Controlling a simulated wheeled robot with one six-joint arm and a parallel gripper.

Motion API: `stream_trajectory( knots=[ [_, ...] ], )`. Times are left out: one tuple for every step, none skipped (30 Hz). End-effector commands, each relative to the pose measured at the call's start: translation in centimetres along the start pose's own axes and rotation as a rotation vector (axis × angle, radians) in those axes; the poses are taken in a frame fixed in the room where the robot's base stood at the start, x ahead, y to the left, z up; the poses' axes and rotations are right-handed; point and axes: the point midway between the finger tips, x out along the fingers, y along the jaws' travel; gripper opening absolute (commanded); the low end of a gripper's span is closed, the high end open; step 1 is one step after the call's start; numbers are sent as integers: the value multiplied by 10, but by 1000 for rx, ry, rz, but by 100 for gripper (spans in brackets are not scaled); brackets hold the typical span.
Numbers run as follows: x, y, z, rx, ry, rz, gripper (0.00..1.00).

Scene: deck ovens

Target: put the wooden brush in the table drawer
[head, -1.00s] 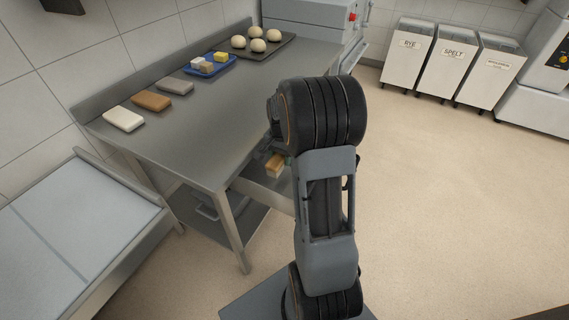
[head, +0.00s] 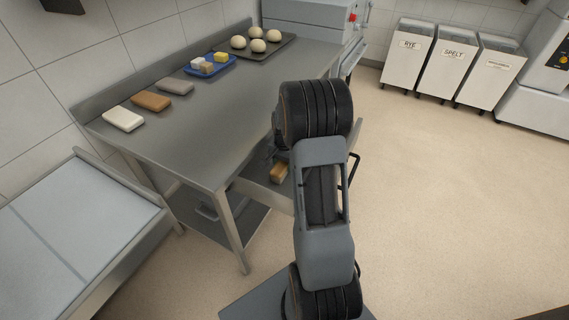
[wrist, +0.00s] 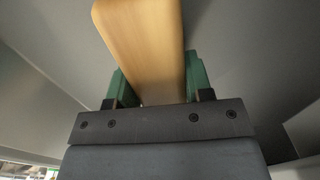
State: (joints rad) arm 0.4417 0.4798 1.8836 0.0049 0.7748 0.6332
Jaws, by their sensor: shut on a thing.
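The wooden brush (head: 279,173) shows as a small tan block beside my arm in the head view, over or inside the pulled-out table drawer (head: 262,190). In the wrist view the brush (wrist: 142,40) is a smooth, pale wooden body running up out of frame. My gripper (wrist: 156,75) has its green fingers on both sides of it and is shut on it. Grey metal surfaces surround the brush there. I cannot tell whether it touches the drawer floor. My arm hides the drawer's right part and most of the gripper in the head view.
The steel table (head: 200,125) carries white, brown and grey blocks, a blue tray (head: 228,68) and a dark tray (head: 286,44) with several dough balls. A table leg (head: 232,235) stands left of the drawer. Labelled bins (head: 450,65) stand at the back; the right floor is clear.

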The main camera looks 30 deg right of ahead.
Motion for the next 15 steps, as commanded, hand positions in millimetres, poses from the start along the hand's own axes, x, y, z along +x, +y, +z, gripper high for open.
stream_trajectory(
  knots=[
    [2,0,0,0,0,0,21],
    [3,0,0,0,0,0,21],
    [4,0,0,0,0,0,21],
    [3,0,0,0,0,0,49],
    [3,0,0,0,0,0,52],
    [3,0,0,0,0,0,56],
    [3,0,0,0,0,0,59],
    [3,0,0,0,0,0,62],
    [3,0,0,0,0,0,66],
    [3,0,0,0,0,0,68],
    [3,0,0,0,0,0,71],
    [3,0,0,0,0,0,72],
    [3,0,0,0,0,0,72],
    [3,0,0,0,0,0,72],
    [3,0,0,0,0,0,72]
  ],
)
